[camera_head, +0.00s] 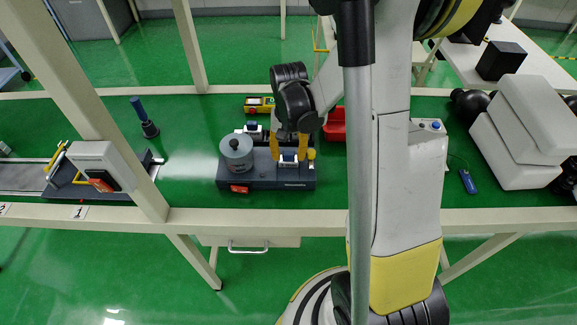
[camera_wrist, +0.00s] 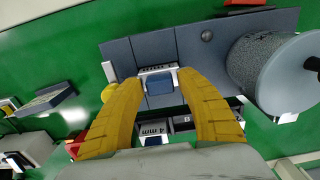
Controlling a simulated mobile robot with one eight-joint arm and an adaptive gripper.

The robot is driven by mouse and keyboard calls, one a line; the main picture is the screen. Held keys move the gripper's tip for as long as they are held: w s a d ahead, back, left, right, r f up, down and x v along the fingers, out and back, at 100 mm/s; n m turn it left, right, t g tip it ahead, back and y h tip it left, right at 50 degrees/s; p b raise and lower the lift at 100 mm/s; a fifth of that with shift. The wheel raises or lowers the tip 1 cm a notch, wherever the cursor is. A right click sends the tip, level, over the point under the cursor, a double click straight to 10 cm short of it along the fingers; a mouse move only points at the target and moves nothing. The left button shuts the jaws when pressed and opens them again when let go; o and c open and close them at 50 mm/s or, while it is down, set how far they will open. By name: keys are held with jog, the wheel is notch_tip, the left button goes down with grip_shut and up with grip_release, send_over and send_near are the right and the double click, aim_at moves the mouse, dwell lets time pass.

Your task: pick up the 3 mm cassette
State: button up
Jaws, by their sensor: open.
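A small blue and white block (camera_head: 288,157), apparently a cassette, sits on the dark grey machine base (camera_head: 265,180). It also shows in the wrist view as a blue-grey block (camera_wrist: 161,82). My gripper (camera_head: 289,152) is open, with its yellow fingers pointing down at the base. In the wrist view, the two fingertips (camera_wrist: 159,84) are on either side of the block, with gaps visible. A second similar block (camera_head: 252,128) stands behind on another dark holder; it also shows in the wrist view (camera_wrist: 152,131). I cannot read a size marking on either block.
A grey cylinder (camera_head: 237,155) stands on the base left of my gripper. A yellow knob (camera_head: 311,153) is close to the right finger. A red tray (camera_head: 335,124) and a yellow-red device (camera_head: 259,104) lie behind. Green tabletop (camera_head: 195,150) is clear to the left.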

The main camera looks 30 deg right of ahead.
jog(key=shift+f, duration=0.15)
grip_shut()
